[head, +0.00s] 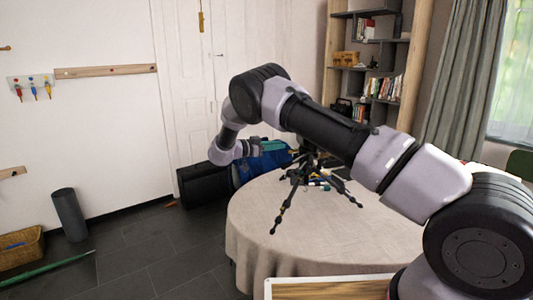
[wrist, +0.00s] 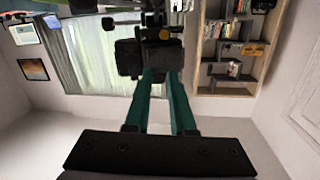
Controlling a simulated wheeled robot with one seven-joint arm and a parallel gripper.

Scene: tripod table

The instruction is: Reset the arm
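The black tripod (head: 306,163) stands with splayed legs on the cloth-covered round table (head: 300,235). My arm partly hides its upper part in the head view. My gripper (head: 274,146) is at the far side of the table, left of the tripod's top, its teal fingers pointing right. In the wrist view my two fingers (wrist: 161,75) show a clear gap between them. The dark tripod head (wrist: 140,55) shows at or just beyond the fingertips; I cannot tell whether they touch it.
Small items (head: 320,186) lie beneath the tripod. A black case (head: 205,185) and a blue item (head: 250,168) are behind the table. A bookshelf (head: 345,75) stands at the back. The floor (head: 150,240) left of the table is mostly free.

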